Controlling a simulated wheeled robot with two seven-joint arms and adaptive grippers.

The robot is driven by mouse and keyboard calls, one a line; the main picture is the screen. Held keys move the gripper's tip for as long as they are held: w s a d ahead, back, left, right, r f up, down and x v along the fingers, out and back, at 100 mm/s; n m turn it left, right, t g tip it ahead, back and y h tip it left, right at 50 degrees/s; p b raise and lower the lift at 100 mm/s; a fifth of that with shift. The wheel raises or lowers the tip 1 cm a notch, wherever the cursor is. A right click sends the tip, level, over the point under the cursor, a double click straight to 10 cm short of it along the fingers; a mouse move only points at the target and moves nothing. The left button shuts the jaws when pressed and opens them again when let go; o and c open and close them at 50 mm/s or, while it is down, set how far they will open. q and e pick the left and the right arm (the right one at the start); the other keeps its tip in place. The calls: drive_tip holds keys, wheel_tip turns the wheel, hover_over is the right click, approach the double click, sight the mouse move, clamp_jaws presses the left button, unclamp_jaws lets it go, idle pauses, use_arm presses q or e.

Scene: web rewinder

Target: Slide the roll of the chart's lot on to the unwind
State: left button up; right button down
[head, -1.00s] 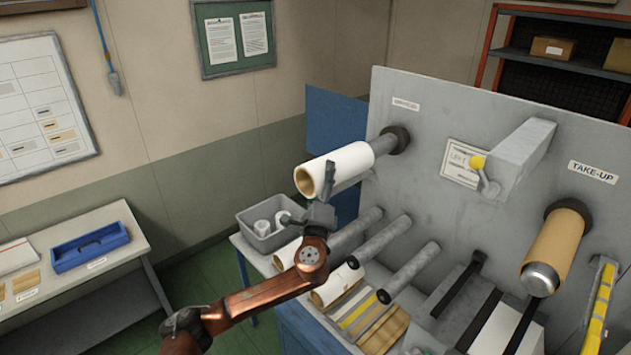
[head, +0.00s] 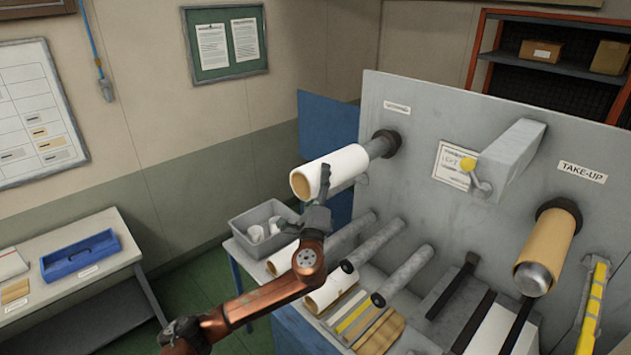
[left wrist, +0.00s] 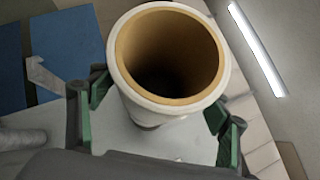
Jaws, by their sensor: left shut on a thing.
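A white roll with a tan core (head: 345,166) is in line with the grey unwind shaft (head: 379,147) on the machine's panel. Its far end meets the shaft in the head view; I cannot tell how far on it is. My left gripper (head: 324,184) is shut on the roll near its open end. The left wrist view shows the roll's core ring (left wrist: 170,58) between the green-padded fingers; the bore is dark, with no shaft tip visible. The chart (head: 38,110) hangs on the left wall, too small to read. My right gripper is not in view.
Below are several grey storage bars (head: 402,275), with more white rolls (head: 330,290) beside them. A grey bin (head: 262,228) stands behind the gripper. The take-up shaft carries a tan roll (head: 548,245). A grey arm (head: 515,155) juts from the panel.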

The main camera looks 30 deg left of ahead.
sight(304, 198)
use_arm(q)
drive_tip(key=shift+f, duration=0.1)
drive_tip(key=o, duration=1.9)
drive_tip(key=shift+f, duration=0.2)
drive_tip(key=shift+s+a+r+p, duration=0.15)
drive_tip(key=shift+s+a, duration=0.15)
drive_tip(key=shift+s, duration=0.55)
drive_tip(key=shift+s+a+f+p, duration=0.15)
drive_tip(key=shift+s+a, duration=0.1)
drive_tip(key=shift+s, duration=0.55)
drive_tip(key=shift+s+a+r+p, duration=0.15)
drive_tip(key=shift+s+a, duration=0.15)
drive_tip(key=shift+s, duration=0.55)
drive_tip(key=s+a, duration=0.1)
drive_tip(key=s, duration=0.1)
drive_tip(key=s+a, duration=0.1)
drive_tip(key=s, duration=0.2)
drive_tip(key=s+p, duration=0.1)
drive_tip(key=s, duration=0.1)
drive_tip(key=shift+s+a, duration=0.25)
drive_tip(key=shift+a, duration=0.15)
